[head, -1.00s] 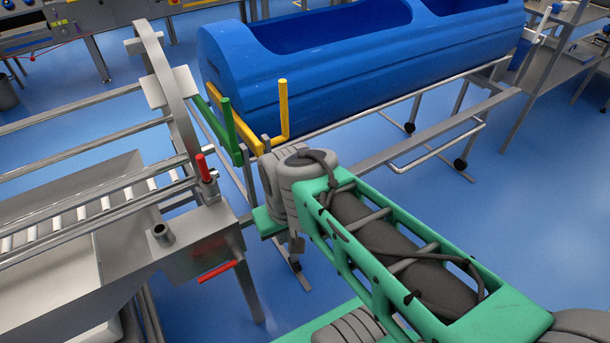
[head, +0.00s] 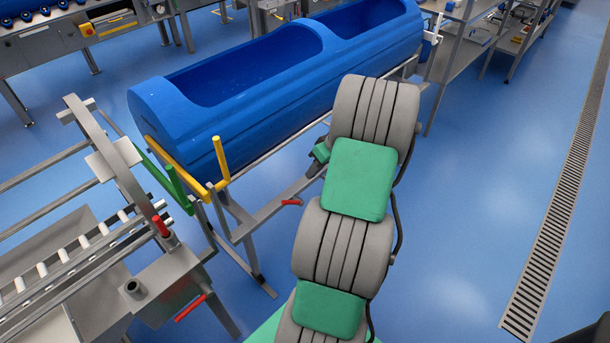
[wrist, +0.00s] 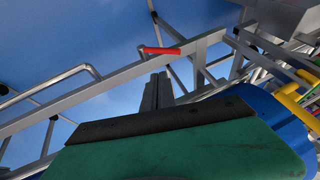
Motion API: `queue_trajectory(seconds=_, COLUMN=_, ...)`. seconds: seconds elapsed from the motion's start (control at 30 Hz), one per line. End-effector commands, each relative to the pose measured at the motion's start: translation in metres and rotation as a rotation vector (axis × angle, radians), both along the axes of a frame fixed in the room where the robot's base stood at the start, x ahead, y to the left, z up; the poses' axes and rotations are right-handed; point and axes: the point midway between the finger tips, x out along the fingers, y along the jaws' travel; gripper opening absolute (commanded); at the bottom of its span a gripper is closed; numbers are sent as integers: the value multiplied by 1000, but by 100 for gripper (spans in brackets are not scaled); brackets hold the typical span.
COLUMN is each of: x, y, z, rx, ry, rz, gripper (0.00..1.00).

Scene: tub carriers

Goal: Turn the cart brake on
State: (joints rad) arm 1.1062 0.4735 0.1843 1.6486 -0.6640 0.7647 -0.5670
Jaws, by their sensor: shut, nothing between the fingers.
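The cart carries a long blue tub (head: 215,110) on a grey metal frame (head: 262,214). A small red-handled lever (head: 292,202) sits on the frame's lower bar, left of my arm in the head view. The red lever also shows in the wrist view (wrist: 160,50), lying nearly level along a grey bar. My gripper (wrist: 158,78) is shut and empty, its fingertips just below the red lever in the wrist picture. A gap or contact there cannot be told.
A roller conveyor (head: 95,250) with two red handles (head: 160,226) stands at the left. Yellow (head: 220,160) and green (head: 175,185) upright bars stand at the cart's near end. Open blue floor with a drain grate (head: 555,220) lies to the right.

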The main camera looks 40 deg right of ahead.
Motion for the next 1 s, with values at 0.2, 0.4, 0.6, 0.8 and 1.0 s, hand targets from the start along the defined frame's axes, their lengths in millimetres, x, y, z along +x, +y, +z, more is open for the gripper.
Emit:
queue_trajectory(seconds=0.2, x=18, y=13, z=-44, rx=4, ry=3, rz=0, gripper=0)
queue_trajectory(seconds=0.4, x=32, y=26, z=-79, rx=2, ry=3, rz=1, gripper=0)
queue_trajectory(seconds=0.6, x=36, y=44, z=-97, rx=0, ry=3, rz=-3, gripper=0)
queue_trajectory(seconds=0.8, x=37, y=48, z=-101, rx=-1, ry=3, rz=-2, gripper=0)
queue_trajectory(seconds=1.0, x=37, y=47, z=-101, rx=-1, ry=3, rz=-3, gripper=0)
